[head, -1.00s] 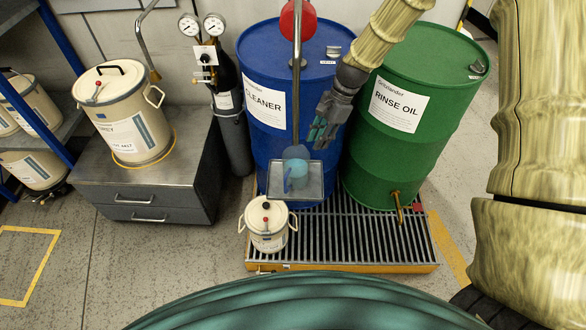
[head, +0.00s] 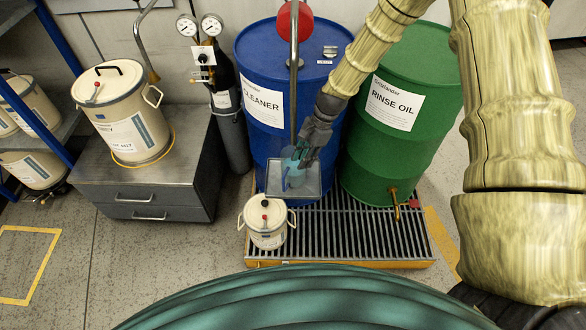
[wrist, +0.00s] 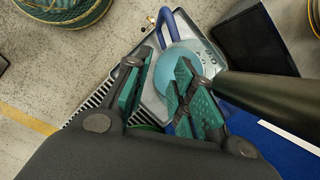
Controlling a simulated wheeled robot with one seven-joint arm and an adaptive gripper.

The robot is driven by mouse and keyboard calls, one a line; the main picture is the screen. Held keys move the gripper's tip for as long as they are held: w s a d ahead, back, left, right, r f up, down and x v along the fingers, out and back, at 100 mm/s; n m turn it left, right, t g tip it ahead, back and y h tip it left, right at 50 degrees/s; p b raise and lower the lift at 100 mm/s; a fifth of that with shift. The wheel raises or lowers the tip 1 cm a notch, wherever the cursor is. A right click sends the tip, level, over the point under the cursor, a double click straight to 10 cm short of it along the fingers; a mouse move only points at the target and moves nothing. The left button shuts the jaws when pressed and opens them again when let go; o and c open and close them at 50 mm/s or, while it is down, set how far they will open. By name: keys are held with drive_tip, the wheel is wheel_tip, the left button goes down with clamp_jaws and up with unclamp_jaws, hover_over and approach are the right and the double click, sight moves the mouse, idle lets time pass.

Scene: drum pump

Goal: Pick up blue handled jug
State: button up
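The jug (head: 287,168) is a small translucent light-blue vessel. It stands on a grey metal tray (head: 308,186) in front of the blue drum. In the wrist view the jug (wrist: 175,62) has a dark-blue loop handle (wrist: 166,27) at the top. My gripper (head: 304,156) is close to the jug at its upper right and partly overlaps it in the head view. In the wrist view my gripper (wrist: 163,66) has its green-padded fingers spread apart, with the handle ahead of the gap. The right finger covers part of the jug. Contact cannot be told.
The pump pipe (head: 294,85) runs down just behind the jug and looms as a dark tube (wrist: 255,95) beside the right finger. The blue cleaner drum (head: 262,60) and green rinse-oil drum (head: 395,155) stand behind. A lidded white pot (head: 265,228) sits on the grating (head: 350,225).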

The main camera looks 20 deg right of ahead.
drive_tip(key=shift+x, duration=0.95)
clamp_jaws()
